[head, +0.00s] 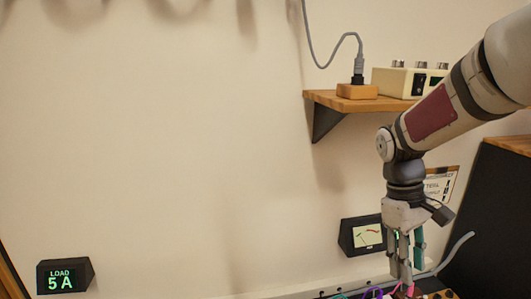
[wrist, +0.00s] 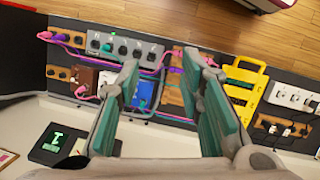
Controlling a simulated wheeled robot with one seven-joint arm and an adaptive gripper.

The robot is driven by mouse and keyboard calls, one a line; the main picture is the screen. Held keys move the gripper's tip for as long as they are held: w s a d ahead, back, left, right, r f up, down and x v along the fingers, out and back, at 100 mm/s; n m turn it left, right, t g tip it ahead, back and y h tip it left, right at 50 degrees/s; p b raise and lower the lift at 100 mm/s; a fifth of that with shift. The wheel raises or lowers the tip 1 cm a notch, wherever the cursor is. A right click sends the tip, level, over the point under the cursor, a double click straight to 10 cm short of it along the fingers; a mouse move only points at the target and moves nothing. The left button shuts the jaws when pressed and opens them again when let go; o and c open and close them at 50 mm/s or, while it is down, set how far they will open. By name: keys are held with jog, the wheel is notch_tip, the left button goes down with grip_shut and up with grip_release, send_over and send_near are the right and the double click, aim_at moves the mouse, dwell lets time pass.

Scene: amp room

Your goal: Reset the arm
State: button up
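My gripper (head: 404,272) points down at the lower right of the head view, over the back of a bench whose top is mostly cut off by the frame. In the wrist view my gripper (wrist: 162,62) has its two teal-padded fingers wide apart, with nothing held between them. Below and beyond the fingers are a grey socket panel (wrist: 97,42), a blue block (wrist: 145,92) and pink and purple cables (wrist: 68,42). The arm reaches down from the upper right. The fingers hide part of the bench.
A yellow frame (wrist: 243,88) and white sockets (wrist: 293,97) lie right of the fingers. A wooden shelf (head: 330,98) with a cream box (head: 395,80) is beside my arm. A meter (head: 362,236) stands behind my gripper. A load display (head: 62,277) is far left.

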jog(key=s+a+r+m, duration=0.1)
jog(key=s+a+r, duration=0.1)
jog(key=s+r, duration=0.15)
jog(key=s+a+r+m+t, duration=0.1)
jog(key=s+r, duration=0.1)
jog(key=s, duration=0.3)
jog(key=s+a+r+m, duration=0.1)
jog(key=s+a+r, duration=0.1)
jog(key=s, duration=0.3)
jog(key=s+a+m+t+y, duration=0.2)
jog(key=s+a, duration=0.2)
jog(key=s, duration=0.9)
notch_tip(320, 180, up, 38)
jog(key=t+p, duration=0.4)
jog(key=p, duration=3.3)
jog(key=shift+f, duration=0.15)
jog(key=shift+d, duration=0.1)
